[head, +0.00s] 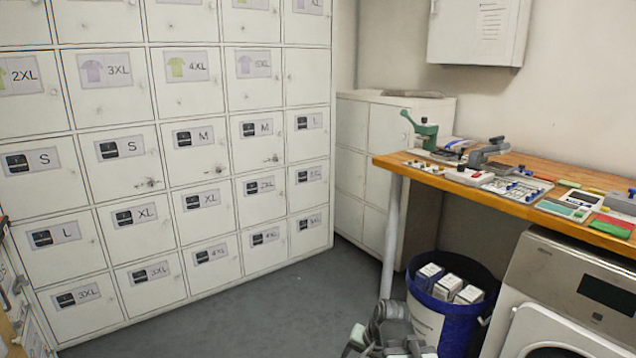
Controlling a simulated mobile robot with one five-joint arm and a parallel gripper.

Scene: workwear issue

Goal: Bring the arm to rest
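My arm, in grey, (390,332) shows at the bottom edge of the head view, right of centre, low in front of the blue-rimmed bin. It is cut off by the frame edge. My gripper's fingers cannot be made out clearly there, so I cannot tell whether they are open or shut. No object can be seen held.
White lockers (190,150) with size labels fill the left. A wooden workbench (480,185) with tools stands at right. Below it are a blue-rimmed bin (470,313) holding boxes and a white machine (560,300). The grey floor (270,315) at centre is clear.

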